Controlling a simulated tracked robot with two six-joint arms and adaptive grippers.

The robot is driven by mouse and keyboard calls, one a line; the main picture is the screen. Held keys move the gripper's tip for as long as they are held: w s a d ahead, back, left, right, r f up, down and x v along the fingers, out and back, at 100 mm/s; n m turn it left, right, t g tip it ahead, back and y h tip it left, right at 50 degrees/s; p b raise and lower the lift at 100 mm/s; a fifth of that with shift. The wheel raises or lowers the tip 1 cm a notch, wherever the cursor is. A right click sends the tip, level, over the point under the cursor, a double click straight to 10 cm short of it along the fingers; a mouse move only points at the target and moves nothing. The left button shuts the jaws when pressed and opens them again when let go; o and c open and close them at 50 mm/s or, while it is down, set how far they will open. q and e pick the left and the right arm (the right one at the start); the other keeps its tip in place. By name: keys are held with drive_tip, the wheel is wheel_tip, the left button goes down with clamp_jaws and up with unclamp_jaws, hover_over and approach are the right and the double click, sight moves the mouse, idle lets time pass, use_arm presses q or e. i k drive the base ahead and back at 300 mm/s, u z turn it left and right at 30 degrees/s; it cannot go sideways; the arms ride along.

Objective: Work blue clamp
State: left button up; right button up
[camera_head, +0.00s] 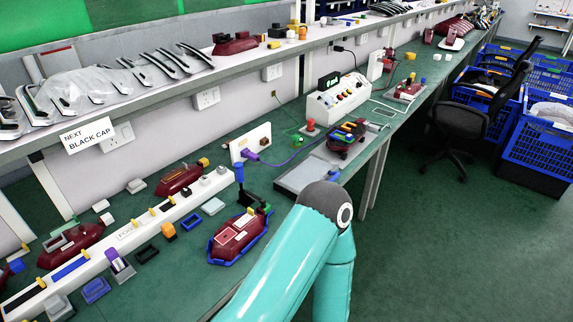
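A blue upright handle (239,174), which looks like the blue clamp, stands at the back edge of a lamp fixture on the green bench. A dark red tail lamp (238,235) lies in this fixture, inside a blue rim (212,257). A small green and dark part (263,207) sits at the fixture's right back corner. I cannot tell whether the clamp is open or closed. One of my teal arms rises from the bottom and bends at a dark elbow right of the fixture. Neither of my grippers is visible.
A long white rail (128,238) with yellow tabs runs left of the fixture, with loose caps around it. A grey plate (300,174) lies behind my elbow. A white control box (337,99) stands farther back.

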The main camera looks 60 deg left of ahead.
sight(238, 166)
drive_tip(key=z, duration=0.1)
drive_tip(key=k, duration=0.85)
drive_tip(key=u, duration=0.7)
drive_tip(key=i, duration=0.5)
drive_tip(key=u, duration=0.1)
